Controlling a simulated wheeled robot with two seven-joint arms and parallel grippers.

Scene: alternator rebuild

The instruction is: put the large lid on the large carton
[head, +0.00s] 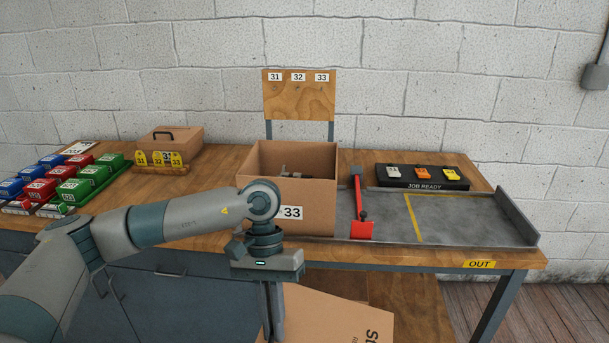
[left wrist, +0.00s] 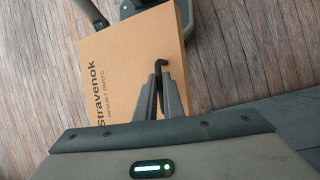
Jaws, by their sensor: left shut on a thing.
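The large carton (head: 318,205) is a brown open-topped box marked 33, standing on the bench in the head view, with a greyish part (head: 290,174) partly showing inside. The large lid (head: 345,318) is a brown panel hanging tilted below the bench's front edge. In the left wrist view the lid (left wrist: 120,85) shows the print "Stravenok" and a black handle (left wrist: 160,66). My left gripper (head: 272,330) is in front of and below the carton. Its fingers (left wrist: 162,85) are shut on the lid's handle. My right gripper is not in view.
A metal tray (head: 460,225) with a raised right rim and a red-handled tool (head: 358,205) lies right of the carton. Behind it is a black JOB READY holder (head: 420,184). A smaller closed carton (head: 175,143) and coloured boxes (head: 75,188) stand left.

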